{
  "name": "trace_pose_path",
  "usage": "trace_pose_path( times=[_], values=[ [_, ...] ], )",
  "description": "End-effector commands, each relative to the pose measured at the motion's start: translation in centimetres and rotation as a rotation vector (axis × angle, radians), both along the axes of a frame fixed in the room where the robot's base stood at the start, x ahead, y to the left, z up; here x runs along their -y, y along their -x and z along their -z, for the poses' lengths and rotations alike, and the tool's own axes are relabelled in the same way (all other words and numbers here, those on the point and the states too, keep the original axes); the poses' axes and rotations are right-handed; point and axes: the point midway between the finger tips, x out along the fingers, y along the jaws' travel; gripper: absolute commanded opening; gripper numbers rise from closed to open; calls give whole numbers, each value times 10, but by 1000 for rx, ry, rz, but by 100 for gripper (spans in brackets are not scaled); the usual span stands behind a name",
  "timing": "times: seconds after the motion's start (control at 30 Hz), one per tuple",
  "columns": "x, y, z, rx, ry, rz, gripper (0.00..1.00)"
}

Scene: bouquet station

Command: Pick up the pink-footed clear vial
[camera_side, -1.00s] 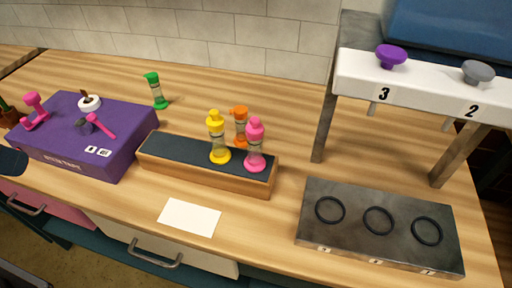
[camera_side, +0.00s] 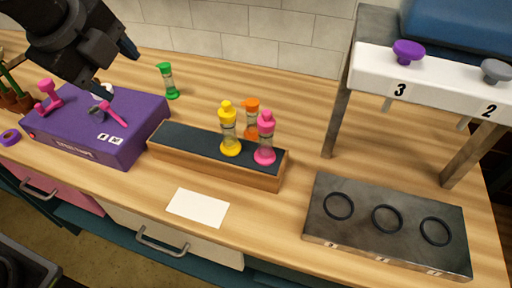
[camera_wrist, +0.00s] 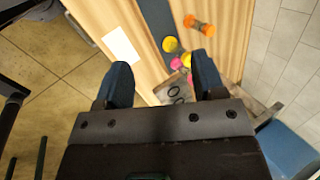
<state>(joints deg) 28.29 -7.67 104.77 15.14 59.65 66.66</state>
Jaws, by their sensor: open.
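The pink-footed clear vial (camera_side: 265,140) has a pink cap and pink foot. It stands upright at the right end of the dark-topped wooden block (camera_side: 190,144). A yellow-footed vial (camera_side: 229,130) stands to its left and an orange-capped vial (camera_side: 251,120) behind it. My gripper (camera_side: 113,68) is open and empty, above the purple box at upper left, well apart from the vials. In the wrist view, my gripper's fingers (camera_wrist: 160,72) are spread. The pink vial (camera_wrist: 174,63) shows small beyond them, partly hidden by the yellow one.
The purple box (camera_side: 75,135) carries pink tools. A green-capped vial (camera_side: 168,82) stands behind it. A grey tray with black rings (camera_side: 340,235) and a white numbered rack (camera_side: 430,80) are at right. A white card (camera_side: 198,207) lies in front of the block.

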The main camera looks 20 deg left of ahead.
Motion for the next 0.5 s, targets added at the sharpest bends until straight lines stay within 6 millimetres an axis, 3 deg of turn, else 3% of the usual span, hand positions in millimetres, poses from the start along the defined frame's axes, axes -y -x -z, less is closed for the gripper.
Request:
trace_pose_path(
  times=[0.03, 0.1, 0.3, 0.4, 0.5],
  values=[
    [30, -10, 1, 0, -89, 174, 63],
    [66, -20, 1, 12, -217, 410, 63],
    [157, -28, 11, 50, -526, 949, 63],
    [185, -25, 17, 62, -624, 1108, 63],
    [200, -23, 20, 71, -676, 1190, 63]
  ],
)
